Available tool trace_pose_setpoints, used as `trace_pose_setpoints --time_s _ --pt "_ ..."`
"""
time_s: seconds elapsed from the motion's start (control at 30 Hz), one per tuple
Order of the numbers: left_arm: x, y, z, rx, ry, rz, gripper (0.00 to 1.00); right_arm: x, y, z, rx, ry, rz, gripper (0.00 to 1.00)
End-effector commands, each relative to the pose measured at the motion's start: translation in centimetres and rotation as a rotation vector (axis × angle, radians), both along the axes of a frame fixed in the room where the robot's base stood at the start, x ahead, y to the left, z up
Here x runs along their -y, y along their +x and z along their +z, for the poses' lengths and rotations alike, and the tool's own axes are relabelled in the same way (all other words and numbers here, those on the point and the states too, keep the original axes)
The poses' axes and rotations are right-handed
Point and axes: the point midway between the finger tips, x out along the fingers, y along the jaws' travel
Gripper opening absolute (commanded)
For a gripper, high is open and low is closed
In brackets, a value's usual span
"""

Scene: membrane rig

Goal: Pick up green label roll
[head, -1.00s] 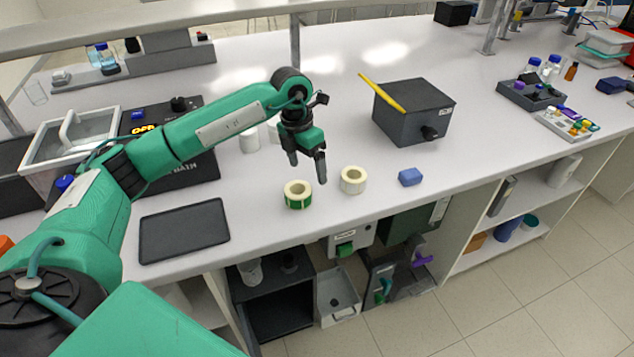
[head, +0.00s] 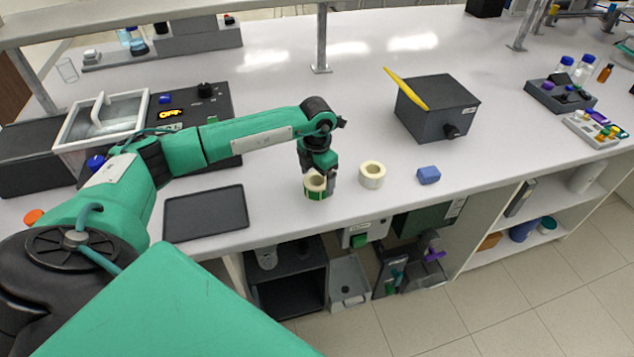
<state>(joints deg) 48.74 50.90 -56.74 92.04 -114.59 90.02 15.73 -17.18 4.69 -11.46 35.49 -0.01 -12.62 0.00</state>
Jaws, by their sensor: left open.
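The green label roll (head: 316,191) stands on the white bench near its front edge, its green side facing me. My left gripper (head: 319,178) points down right over the roll, with its jaws open. The fingers overlap the roll's top and partly hide it; I cannot tell whether they touch it. A cream label roll (head: 372,175) stands just to the right, apart from the gripper. My right gripper is not in view.
A blue block (head: 428,175) lies right of the cream roll. A dark grey box (head: 436,108) with a yellow strip stands behind it. A black flat tray (head: 206,213) lies to the left. Open shelves are below the bench edge (head: 290,236).

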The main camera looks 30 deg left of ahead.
Motion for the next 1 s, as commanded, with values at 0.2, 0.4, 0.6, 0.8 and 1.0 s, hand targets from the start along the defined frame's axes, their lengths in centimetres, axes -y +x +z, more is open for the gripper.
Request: trace_pose_setpoints --time_s 0.2,0.4,0.6,0.8,1.0 --pt "0.1 0.0 -2.5 0.000 -0.001 0.001 0.86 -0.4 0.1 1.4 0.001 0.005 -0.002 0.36" --pt "0.0 0.0 -2.9 0.001 0.000 0.001 0.86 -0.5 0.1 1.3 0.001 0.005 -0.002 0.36" --pt "0.0 0.0 -2.9 0.001 0.000 0.001 0.60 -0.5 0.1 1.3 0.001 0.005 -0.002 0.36" --pt "0.0 0.0 -2.8 0.002 -0.001 0.001 0.36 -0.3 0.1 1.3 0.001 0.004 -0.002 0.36" --pt "0.0 0.0 -2.7 0.002 -0.001 0.001 0.36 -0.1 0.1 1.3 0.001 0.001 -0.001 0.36"
